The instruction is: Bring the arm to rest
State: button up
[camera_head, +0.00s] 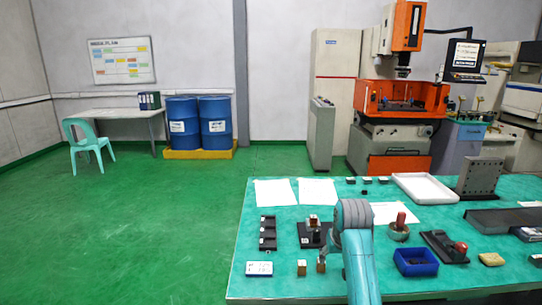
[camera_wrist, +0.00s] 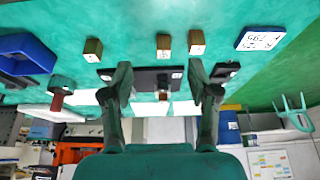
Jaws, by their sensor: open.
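My gripper (camera_wrist: 160,72) is open in the wrist view, its two dark fingers wide apart with nothing held between them. The wrist picture is upside down, with the teal table at the top. My arm rises over the front of the table (camera_head: 285,288) in the head view, where it hides the gripper. Small copper-coloured blocks stand near the front edge: one on the left (camera_head: 301,268) and one beside my arm (camera_head: 321,266). A third block (camera_wrist: 93,50) shows in the wrist view. A black fixture (camera_head: 312,235) holding a block stands behind them.
A black rack (camera_head: 268,233) and a white label card (camera_head: 259,269) lie at the left. A blue bin (camera_head: 415,262), a red-handled tool (camera_head: 400,226) and a black holder (camera_head: 444,247) stand right of my arm. A white tray (camera_head: 426,188) is behind.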

jog(key=s+f+t, duration=0.1)
jog(key=s+f, duration=0.5)
jog(key=f, duration=0.4)
jog(key=s+f+t, duration=0.1)
jog(key=s+f, duration=0.4)
jog(key=f, duration=0.5)
jog(key=s+f+t, duration=0.2)
jog(key=s+f, duration=0.2)
jog(key=s, duration=0.5)
jog(key=s+f+t, duration=0.1)
jog(key=s+f, duration=0.3)
jog(key=s, duration=0.5)
jog(key=s+r+t, duration=0.1)
jog(key=s+r, duration=0.1)
jog(key=s, duration=0.7)
jog(key=s+r+t, duration=0.2)
jog(key=s, duration=0.7)
jog(key=s+r+t, duration=0.2)
jog(key=s+r, duration=1.2)
jog(key=r, duration=0.1)
jog(key=shift+s, duration=0.3)
